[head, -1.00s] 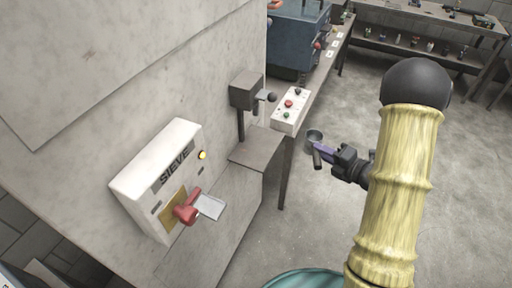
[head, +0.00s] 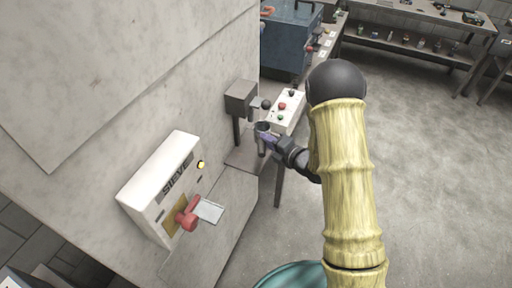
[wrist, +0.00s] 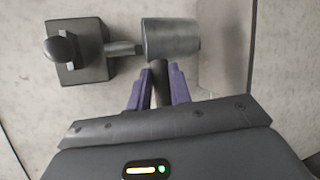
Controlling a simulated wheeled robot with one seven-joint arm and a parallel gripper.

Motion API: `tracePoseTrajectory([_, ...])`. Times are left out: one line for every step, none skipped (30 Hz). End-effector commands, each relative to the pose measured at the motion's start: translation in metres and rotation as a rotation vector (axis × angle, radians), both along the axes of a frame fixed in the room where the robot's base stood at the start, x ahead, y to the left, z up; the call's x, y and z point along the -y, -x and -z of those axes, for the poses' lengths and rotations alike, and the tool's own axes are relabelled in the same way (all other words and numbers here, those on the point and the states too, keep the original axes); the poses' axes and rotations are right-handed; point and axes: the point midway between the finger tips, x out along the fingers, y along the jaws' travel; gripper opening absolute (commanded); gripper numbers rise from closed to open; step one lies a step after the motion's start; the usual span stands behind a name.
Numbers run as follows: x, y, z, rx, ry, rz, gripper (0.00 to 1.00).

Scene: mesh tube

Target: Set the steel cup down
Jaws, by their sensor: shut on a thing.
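The steel cup (head: 262,127) is a small grey cylinder in the head view, beside the wall-mounted grey box (head: 240,97) and above the right part of the small ledge (head: 243,160). In the wrist view the cup (wrist: 170,38) lies straight ahead of my fingers. My gripper (head: 273,141), with purple fingers, is shut on the cup's dark handle; the fingers also show in the wrist view (wrist: 159,85). The cup's underside is hidden, and I cannot tell its exact height over the ledge.
A white button panel (head: 289,110) stands on the bench just behind the cup. A black ball knob (head: 266,104) juts out close to it. The white SIEVE box (head: 163,188) with its red handle (head: 187,214) is nearer. Open floor lies right.

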Motion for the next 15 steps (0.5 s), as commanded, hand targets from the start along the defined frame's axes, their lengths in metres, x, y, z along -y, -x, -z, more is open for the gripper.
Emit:
tracePoseTrajectory([-0.013, -0.003, -0.004, 0.002, -0.002, -0.006, 0.0])
tracePoseTrajectory([-0.019, -0.005, -0.005, 0.001, -0.003, -0.005, 0.0])
tracePoseTrajectory([-0.027, -0.009, -0.004, 0.001, -0.001, -0.005, 0.0])
tracePoseTrajectory([-0.033, -0.011, -0.004, 0.001, -0.001, -0.005, 0.0])
tracePoseTrajectory([-0.039, -0.013, -0.004, 0.001, -0.003, -0.005, 0.0])
tracePoseTrajectory([-0.042, -0.014, 0.001, -0.002, -0.001, -0.001, 0.0])
tracePoseTrajectory([-0.039, -0.014, 0.008, -0.005, 0.0, 0.001, 0.0])
tracePoseTrajectory([-0.039, -0.014, 0.012, -0.005, 0.0, 0.001, 0.0])
tracePoseTrajectory([-0.038, -0.014, 0.018, -0.005, 0.0, 0.001, 0.0])
tracePoseTrajectory([-0.038, -0.013, 0.022, -0.003, -0.001, 0.001, 0.0])
tracePoseTrajectory([-0.038, -0.014, 0.025, -0.002, -0.001, 0.001, 0.0])
tracePoseTrajectory([-0.038, -0.014, 0.028, -0.001, -0.001, 0.0, 0.0])
tracePoseTrajectory([-0.038, -0.014, 0.031, -0.001, -0.001, 0.0, 0.0])
tracePoseTrajectory([-0.038, -0.014, 0.032, -0.001, -0.001, 0.0, 0.0])
tracePoseTrajectory([-0.038, -0.014, 0.033, 0.0, -0.001, 0.001, 0.0])
